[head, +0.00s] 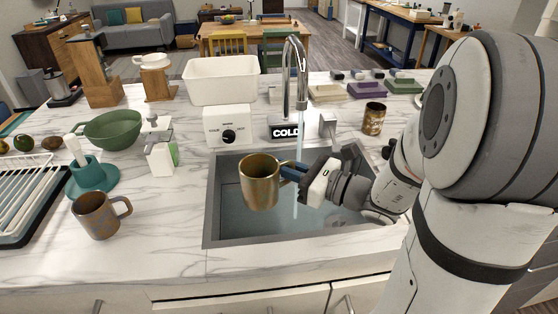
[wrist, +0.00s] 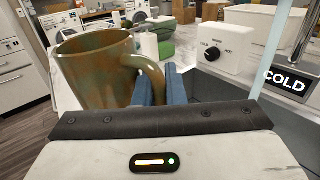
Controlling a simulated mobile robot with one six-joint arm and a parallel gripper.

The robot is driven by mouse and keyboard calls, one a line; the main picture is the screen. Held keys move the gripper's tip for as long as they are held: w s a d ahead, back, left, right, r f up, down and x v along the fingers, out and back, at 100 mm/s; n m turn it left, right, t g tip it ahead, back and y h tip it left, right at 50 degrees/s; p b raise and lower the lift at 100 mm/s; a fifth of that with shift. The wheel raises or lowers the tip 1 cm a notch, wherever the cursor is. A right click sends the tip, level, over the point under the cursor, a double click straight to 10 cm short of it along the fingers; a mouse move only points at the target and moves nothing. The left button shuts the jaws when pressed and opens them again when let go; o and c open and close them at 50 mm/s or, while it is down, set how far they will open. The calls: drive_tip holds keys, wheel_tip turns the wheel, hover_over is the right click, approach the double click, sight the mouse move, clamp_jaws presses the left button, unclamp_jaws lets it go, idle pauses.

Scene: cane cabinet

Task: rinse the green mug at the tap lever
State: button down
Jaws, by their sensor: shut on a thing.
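My gripper (head: 296,172) is shut on the handle of an olive-gold mug (head: 260,183), with streaks of green and brown in the wrist view (wrist: 95,72). The mug is upright above the left part of the sink (head: 228,228); its inside is mostly hidden. The tap (head: 290,75) arches over the sink. A thin pale stream (wrist: 267,45) falls from it, to the right of the mug and apart from it. A small grey piece (head: 328,127), perhaps the lever, stands right of the COLD sign (head: 285,132).
A white dial box (head: 228,122) and white tub (head: 222,80) stand behind the sink. A brown mug (head: 98,216), soap bottle (head: 160,152), green bowl (head: 112,130) and dish rack (head: 25,195) are to the left. A patterned cup (head: 374,119) stands back right. Counter before the sink is clear.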

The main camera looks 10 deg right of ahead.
drive_tip(key=w+d+f, duration=0.1)
drive_tip(key=w+d, duration=0.1)
drive_tip(key=w, duration=0.4)
drive_tip(key=w+d+f, duration=0.1)
drive_tip(key=w+d, duration=0.2)
drive_tip(key=w, duration=0.3)
drive_tip(key=shift+w+f, duration=0.2)
drive_tip(key=shift+f, duration=0.15)
drive_tip(key=shift+d, duration=0.1)
idle(0.6)
drive_tip(key=shift+s+d, duration=0.2)
drive_tip(key=shift+d, duration=0.3)
drive_tip(key=shift+a, duration=0.15)
drive_tip(key=shift+w+a, duration=0.25)
drive_tip(key=shift+a, duration=0.2)
